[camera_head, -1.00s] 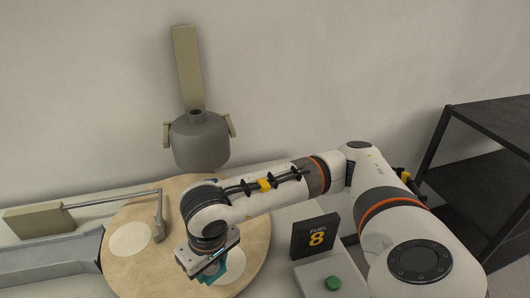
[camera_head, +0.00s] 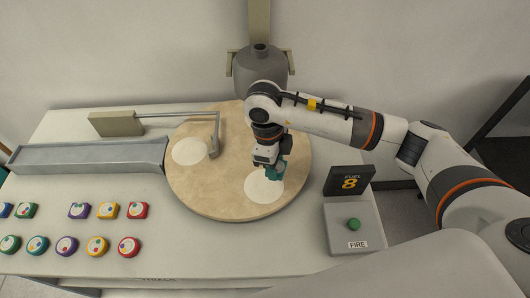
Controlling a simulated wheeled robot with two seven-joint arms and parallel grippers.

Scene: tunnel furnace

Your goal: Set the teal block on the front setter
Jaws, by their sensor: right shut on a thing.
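My right gripper (camera_head: 271,165) reaches in from the right and is shut on the teal block (camera_head: 283,167). The gripper partly hides the block. They are over the back right edge of the front setter, a pale disc (camera_head: 260,190) on the round tan table (camera_head: 215,200). I cannot tell whether the block touches the disc. A second pale disc (camera_head: 190,151) lies bare further back and left on the round table. My left gripper is not in view.
A grey channel (camera_head: 90,156) meets the round table from the left. A thin metal arm (camera_head: 180,114) bends over its back part. Several coloured round and square pieces (camera_head: 66,246) lie front left.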

